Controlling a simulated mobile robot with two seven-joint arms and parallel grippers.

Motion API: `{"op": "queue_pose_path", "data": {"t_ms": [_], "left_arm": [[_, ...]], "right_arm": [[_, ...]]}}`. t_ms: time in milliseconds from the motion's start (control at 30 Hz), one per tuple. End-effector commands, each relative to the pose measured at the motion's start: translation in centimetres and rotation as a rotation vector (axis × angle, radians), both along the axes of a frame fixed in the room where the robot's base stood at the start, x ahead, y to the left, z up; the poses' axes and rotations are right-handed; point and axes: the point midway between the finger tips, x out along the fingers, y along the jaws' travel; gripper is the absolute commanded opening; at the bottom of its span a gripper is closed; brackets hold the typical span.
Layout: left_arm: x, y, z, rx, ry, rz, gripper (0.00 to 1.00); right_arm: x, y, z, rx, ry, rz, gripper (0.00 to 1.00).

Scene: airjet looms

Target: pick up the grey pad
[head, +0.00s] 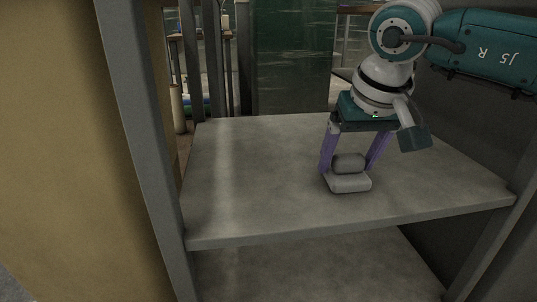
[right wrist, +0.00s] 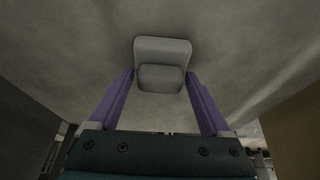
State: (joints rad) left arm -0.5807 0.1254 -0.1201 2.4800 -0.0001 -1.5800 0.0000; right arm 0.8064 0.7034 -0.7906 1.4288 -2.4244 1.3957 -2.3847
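The grey pad (head: 348,183) is a light, rounded slab on the shelf, with a darker grey rounded block (head: 348,162) above it or behind it. I cannot tell if the two are one piece. In the right wrist view the light slab (right wrist: 163,46) and the darker block (right wrist: 160,78) show between the fingertips. My right gripper (head: 348,169) points down with its purple fingers apart, one on either side of the darker block. Narrow gaps show beside the block in the right wrist view (right wrist: 160,74). My left gripper is not in view.
The grey shelf board (head: 250,175) is otherwise bare, with free room left of the pad. A grey upright post (head: 140,130) stands at its left front, and a dark panel closes the right side. A lower shelf (head: 310,270) lies underneath. A tan panel (head: 55,130) fills the far left.

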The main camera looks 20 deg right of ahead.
Motion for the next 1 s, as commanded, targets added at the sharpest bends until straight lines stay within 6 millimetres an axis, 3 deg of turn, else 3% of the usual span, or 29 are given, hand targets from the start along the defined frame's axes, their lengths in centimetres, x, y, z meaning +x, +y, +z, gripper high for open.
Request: {"op": "queue_pose_path", "data": {"t_ms": [67, 467, 767, 1000], "left_arm": [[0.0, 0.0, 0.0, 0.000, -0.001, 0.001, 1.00], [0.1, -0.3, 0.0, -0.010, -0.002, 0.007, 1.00], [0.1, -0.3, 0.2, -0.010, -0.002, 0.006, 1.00], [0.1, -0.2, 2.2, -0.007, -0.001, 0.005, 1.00]], "right_arm": [[0.0, 0.0, 0.0, 0.000, 0.000, 0.000, 0.72], [0.0, 0.0, 0.0, 0.000, 0.000, 0.000, 0.27], [0.0, 0.0, 0.2, 0.000, 0.000, 0.000, 0.26], [0.0, -0.1, 2.9, -0.001, -0.002, 0.000, 0.26]]}}
